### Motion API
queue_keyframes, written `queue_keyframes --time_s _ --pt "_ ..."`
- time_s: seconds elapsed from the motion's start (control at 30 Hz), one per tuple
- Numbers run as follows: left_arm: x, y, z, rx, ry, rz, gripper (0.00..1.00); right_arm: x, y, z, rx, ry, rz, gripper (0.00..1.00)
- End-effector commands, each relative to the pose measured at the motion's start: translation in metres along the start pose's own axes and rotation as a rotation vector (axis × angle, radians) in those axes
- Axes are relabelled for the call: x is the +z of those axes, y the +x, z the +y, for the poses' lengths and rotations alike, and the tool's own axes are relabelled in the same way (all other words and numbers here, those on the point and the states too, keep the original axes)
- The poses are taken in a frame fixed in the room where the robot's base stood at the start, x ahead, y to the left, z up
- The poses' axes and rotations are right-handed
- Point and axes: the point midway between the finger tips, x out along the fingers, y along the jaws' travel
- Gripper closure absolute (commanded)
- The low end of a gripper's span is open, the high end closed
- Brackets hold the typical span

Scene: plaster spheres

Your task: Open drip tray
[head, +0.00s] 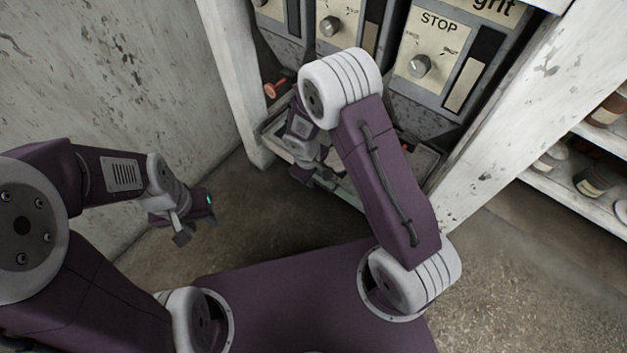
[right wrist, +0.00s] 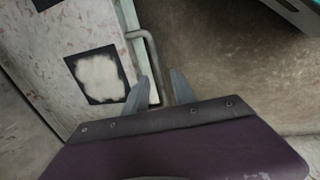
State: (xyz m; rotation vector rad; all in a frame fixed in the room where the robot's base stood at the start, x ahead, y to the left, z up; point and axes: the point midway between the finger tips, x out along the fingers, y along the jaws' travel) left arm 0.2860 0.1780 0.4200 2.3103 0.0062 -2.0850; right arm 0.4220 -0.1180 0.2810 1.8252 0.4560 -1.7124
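The drip tray (head: 424,160) is a low grey tray at the foot of the dispenser cabinet, partly hidden behind my right arm in the head view. In the right wrist view the tray (right wrist: 80,30) has a speckled pale surface, a pale green edge and a bent grey bar handle (right wrist: 153,55). My right gripper (head: 312,178) is at the tray's front. In the wrist view its two fingers (right wrist: 159,82) are apart, with the lower part of the handle between them; contact is not clear. My left gripper (head: 194,228) hangs open and empty over the floor at the left.
Dispenser panels with knobs (head: 420,65) and a STOP label stand above the tray. A red knob (head: 275,88) sticks out at the left. White posts flank the cabinet. A shelf with jars (head: 595,180) is at the right. The floor (head: 240,210) before the tray is clear.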

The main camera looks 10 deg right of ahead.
Motion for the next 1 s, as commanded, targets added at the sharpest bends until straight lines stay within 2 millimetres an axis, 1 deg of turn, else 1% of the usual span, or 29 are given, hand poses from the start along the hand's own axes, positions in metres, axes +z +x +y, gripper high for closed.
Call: queue_keyframes --time_s 0.13,0.17,0.2,0.23,0.27,1.0 --pt "-0.0003 -0.0018 0.0 0.0 0.0 0.0 0.64 -0.0002 -0.0019 0.0005 0.0 0.0 0.001 0.69" --pt "-0.0003 -0.0019 0.0 0.0 0.0 0.0 0.64 -0.0002 -0.002 0.0005 0.0 0.0 0.001 0.75" --pt "-0.0003 -0.0019 0.0 0.0 0.0 0.0 0.64 -0.0002 -0.002 0.0005 0.0 0.0 0.001 0.86" --pt "-0.0003 -0.0019 0.0 0.0 0.0 0.0 0.64 -0.0002 -0.002 0.0005 0.0 0.0 0.001 0.94" --pt "-0.0003 -0.0019 0.0 0.0 0.0 0.0 0.64 -0.0002 -0.0021 0.0005 0.0 0.0 0.0 1.0" --pt "-0.0003 -0.0018 0.0 0.0 0.0 0.0 0.64 -0.0001 -0.0022 0.0004 0.0 0.0 0.0 1.0"
